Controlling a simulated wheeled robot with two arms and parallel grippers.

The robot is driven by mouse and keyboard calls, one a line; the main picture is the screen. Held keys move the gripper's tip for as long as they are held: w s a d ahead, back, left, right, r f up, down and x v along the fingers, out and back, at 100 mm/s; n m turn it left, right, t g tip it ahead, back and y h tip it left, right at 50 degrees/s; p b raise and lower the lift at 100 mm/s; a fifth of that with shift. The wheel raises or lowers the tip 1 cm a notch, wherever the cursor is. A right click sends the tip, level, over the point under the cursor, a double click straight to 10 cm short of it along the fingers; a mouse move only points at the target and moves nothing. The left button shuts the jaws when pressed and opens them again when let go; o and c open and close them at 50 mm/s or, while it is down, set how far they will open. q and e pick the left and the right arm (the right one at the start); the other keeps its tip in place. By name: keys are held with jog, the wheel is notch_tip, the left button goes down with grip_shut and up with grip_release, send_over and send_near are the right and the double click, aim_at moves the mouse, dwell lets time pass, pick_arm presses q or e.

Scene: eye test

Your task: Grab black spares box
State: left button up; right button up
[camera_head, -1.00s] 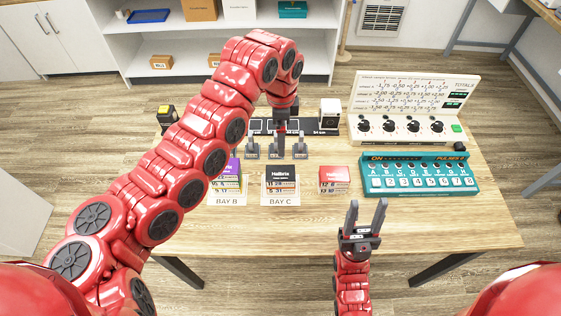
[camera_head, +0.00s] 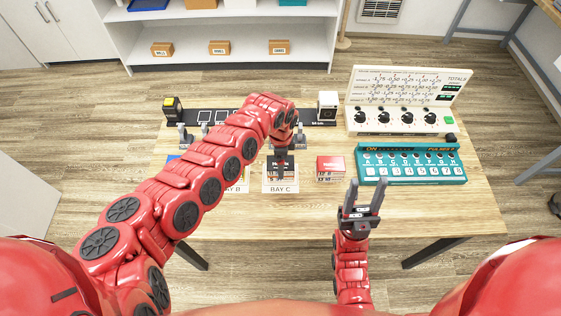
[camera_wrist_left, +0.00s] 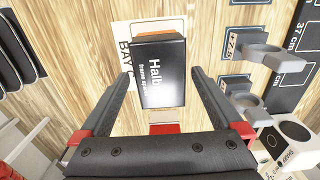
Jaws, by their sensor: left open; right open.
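The black box (camera_head: 280,181), marked "Halbrix" on its dark top, stands on the BAY C card (camera_head: 281,189) on the table. It fills the middle of the left wrist view (camera_wrist_left: 162,78), with an orange edge beyond it. My left gripper (camera_head: 282,163) is open right over the box and hides part of its top in the head view. In the left wrist view its fingertips (camera_wrist_left: 161,72) lie on either side of the box, with a gap at each side. The height between them cannot be told. My right gripper (camera_head: 365,190) is open and empty at the table's front edge.
A red-topped box (camera_head: 330,163) stands close right of the black one. My left arm mostly hides the BAY B box. Grey holders (camera_head: 300,137) and a black strip (camera_head: 225,117) lie behind. A teal panel (camera_head: 412,165) and a white dial panel (camera_head: 405,105) stand at right.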

pick_arm(q)
jog(key=shift+f, duration=0.8)
jog(key=shift+c, duration=0.2)
jog(key=c, duration=1.3)
jog(key=shift+c, duration=0.2)
